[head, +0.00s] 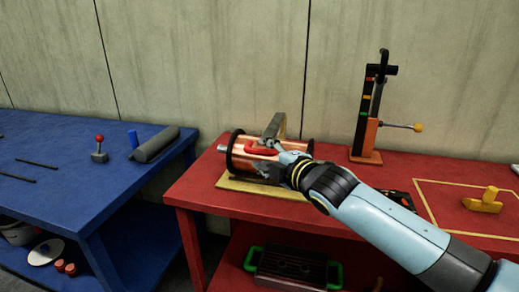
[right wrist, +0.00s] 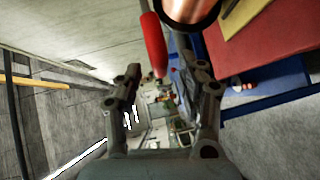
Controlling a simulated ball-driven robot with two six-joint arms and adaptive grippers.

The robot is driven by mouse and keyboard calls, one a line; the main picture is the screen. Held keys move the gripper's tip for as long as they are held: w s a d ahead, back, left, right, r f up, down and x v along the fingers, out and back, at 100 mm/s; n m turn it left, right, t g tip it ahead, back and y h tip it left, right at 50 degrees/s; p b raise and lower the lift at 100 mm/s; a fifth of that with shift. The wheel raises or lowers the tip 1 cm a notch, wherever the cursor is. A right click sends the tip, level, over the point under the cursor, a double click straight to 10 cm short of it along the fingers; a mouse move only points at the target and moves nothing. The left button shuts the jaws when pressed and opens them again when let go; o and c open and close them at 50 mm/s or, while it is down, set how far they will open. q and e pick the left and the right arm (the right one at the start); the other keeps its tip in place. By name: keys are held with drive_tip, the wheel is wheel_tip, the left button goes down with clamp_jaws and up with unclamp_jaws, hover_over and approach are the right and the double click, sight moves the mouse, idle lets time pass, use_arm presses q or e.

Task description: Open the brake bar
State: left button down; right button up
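The spool (head: 240,158), wound with copper, lies on its side between dark flanges on the red table. The brake bar's red handle (head: 262,150) shows in front of the copper. In the right wrist view, the red handle (right wrist: 153,43) hangs just beyond and between my fingertips, with a copper curve (right wrist: 190,8) beside it. My right gripper (head: 267,155) is at the front of the spool, around the handle's area; it shows open in the right wrist view (right wrist: 164,80), with a wide gap between the fingers. Whether it touches the handle I cannot tell. My left gripper is out of view.
A tall stand (head: 367,125) with a yellow-knobbed lever is behind my right arm. A yellow block (head: 484,200) lies on the red table (head: 195,190) at right. The blue table (head: 60,205) at left holds a red-knobbed piece and a grey roll. A wall stands close behind.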

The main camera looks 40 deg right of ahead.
drive_tip(key=shift+w+d+f, duration=0.1)
drive_tip(key=shift+w+f, duration=0.05)
drive_tip(key=shift+w, duration=0.6)
drive_tip(key=shift+w+f, duration=0.1)
drive_tip(key=shift+w, duration=0.6)
clamp_jaws()
